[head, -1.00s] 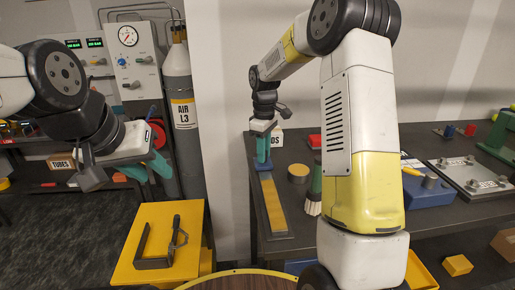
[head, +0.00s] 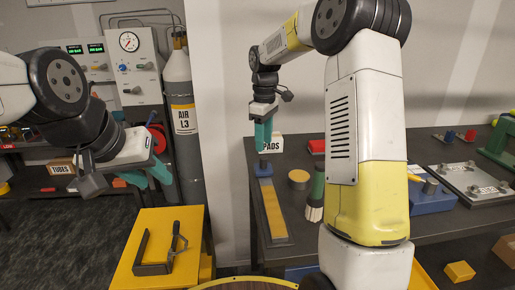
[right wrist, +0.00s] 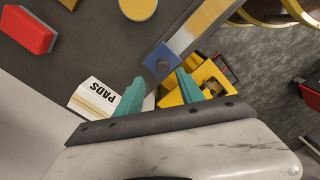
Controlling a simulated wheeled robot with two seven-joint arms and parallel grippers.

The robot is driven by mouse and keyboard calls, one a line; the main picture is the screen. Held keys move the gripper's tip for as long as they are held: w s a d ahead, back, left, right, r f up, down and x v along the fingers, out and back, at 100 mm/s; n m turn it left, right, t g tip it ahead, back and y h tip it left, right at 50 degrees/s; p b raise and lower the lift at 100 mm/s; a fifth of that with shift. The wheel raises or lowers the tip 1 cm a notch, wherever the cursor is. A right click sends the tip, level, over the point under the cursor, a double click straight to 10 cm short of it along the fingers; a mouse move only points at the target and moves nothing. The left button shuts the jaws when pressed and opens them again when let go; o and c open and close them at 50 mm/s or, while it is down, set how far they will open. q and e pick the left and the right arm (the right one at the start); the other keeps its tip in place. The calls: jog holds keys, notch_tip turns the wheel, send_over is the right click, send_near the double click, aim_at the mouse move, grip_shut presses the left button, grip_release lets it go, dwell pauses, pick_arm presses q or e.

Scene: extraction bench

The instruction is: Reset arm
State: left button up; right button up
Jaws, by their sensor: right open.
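The blue block (head: 263,169) sits at the far end of a yellow strip in the head view, below and clear of the fingers. My left gripper (head: 155,172) hangs at the left, its two teal fingers apart and empty, above and behind the yellow cart.
A PADS box (head: 270,144) stands just behind my right gripper. A round tan disc (head: 299,177), a brush (head: 315,200) and a red block (head: 316,146) are nearby. A yellow cart (head: 190,222) holds a dark bracket (head: 145,262). A gas cylinder (head: 181,90) stands behind.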

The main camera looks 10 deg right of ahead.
jog(key=shift+r, duration=0.65)
jog(key=shift+s+r, duration=0.15)
jog(key=s+d+r+m+t+y, duration=0.1)
jog(key=s+r+m+t, duration=0.2)
jog(key=s, duration=0.4)
jog(key=s+d+r+m, duration=0.1)
jog(key=s+r+m, duration=0.1)
jog(key=s+r, duration=0.45)
jog(key=s+f+m+t, duration=0.1)
jog(key=s+m, duration=0.1)
jog(key=s, duration=0.5)
jog(key=s+f+m+t+y, duration=0.1)
jog(key=s+f+m+t, duration=0.1)
jog(key=s, duration=0.5)
jog(key=shift+s+d+f+m, duration=0.15)
jog(key=shift+s+m, duration=0.15)
jog(key=shift+m, duration=0.5)
